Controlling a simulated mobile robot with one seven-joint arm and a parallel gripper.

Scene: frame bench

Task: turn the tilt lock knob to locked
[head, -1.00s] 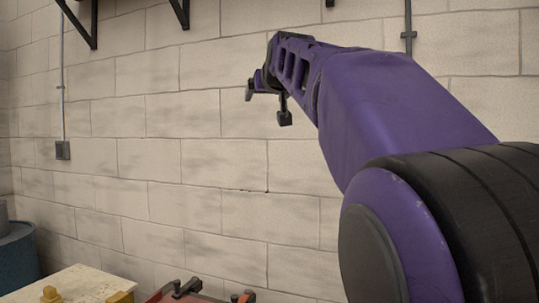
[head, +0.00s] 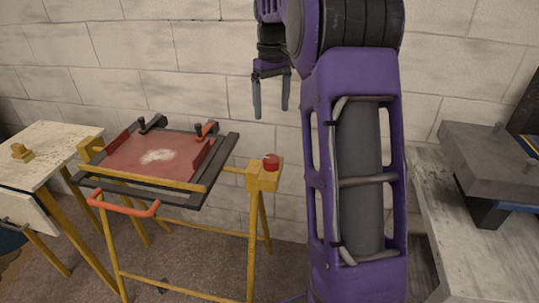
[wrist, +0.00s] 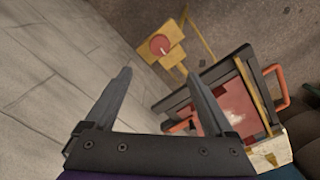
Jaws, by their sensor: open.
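The knob (head: 271,162) is a red round cap on a yellow block at the right end of the frame bench (head: 222,187). In the wrist view the red knob (wrist: 159,44) sits at the upper middle, beyond the fingertips. I cannot read a lock mark or tell its setting. My gripper (head: 271,112) is open and empty, pointing down, above the knob and apart from it. In the wrist view my gripper (wrist: 160,82) shows two spread fingers with nothing between them.
The bench carries a tilted red panel (head: 150,157) in a dark frame, with an orange handle (head: 125,207) in front. A pale table (head: 45,150) stands at left. A grey worktop (head: 450,205) with a grey block (head: 490,155) is at right. A block wall (head: 210,60) is behind.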

